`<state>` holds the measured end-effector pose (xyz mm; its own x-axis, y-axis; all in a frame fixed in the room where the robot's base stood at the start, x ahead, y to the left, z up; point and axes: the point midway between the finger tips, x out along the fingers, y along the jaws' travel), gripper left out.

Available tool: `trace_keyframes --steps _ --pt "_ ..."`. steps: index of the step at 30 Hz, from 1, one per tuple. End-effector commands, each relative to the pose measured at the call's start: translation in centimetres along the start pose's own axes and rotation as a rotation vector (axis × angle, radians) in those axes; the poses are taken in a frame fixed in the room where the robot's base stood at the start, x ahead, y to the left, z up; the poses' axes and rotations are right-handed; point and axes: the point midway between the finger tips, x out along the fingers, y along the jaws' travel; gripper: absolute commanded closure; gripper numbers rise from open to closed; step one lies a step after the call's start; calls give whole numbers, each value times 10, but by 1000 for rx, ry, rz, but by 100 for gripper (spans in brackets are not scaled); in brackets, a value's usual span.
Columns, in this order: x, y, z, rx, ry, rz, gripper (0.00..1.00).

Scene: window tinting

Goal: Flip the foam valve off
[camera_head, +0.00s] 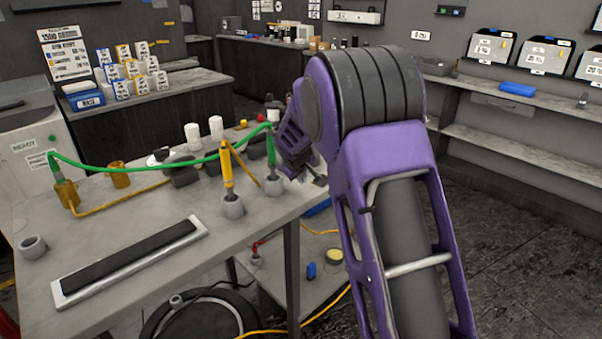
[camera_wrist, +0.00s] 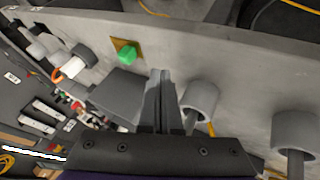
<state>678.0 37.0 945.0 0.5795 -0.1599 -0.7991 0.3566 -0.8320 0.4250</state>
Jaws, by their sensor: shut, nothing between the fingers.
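A small green block on a brass-coloured plate (camera_wrist: 127,54) sits on the grey table top near its edge in the wrist view. It may be the foam valve, but no label on it is readable. My gripper (camera_wrist: 160,76) is shut and empty, its fingertips together, to the right of and below the green block in that picture. A gap shows between the fingers and the block. In the head view my gripper (camera_head: 301,163) is over the table's right end, and my arm hides part of that area.
Grey cup holders stand beside my fingers (camera_wrist: 201,97) and further right (camera_wrist: 296,130). A dark block (camera_wrist: 115,94) lies left of the fingers. In the head view a yellow tool (camera_head: 228,175) and green tool (camera_head: 270,150) stand in holders. A green hose (camera_head: 150,166) arches over the table.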

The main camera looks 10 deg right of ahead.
Motion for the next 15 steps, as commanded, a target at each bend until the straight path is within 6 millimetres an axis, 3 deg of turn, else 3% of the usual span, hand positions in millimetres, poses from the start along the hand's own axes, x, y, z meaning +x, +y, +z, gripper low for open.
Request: trace_keyframes --steps 4,9,15 --pt "33 0 1 0 -2 0 100" --pt "40 25 0 3 1 1 100" --pt "45 35 0 1 1 0 100"
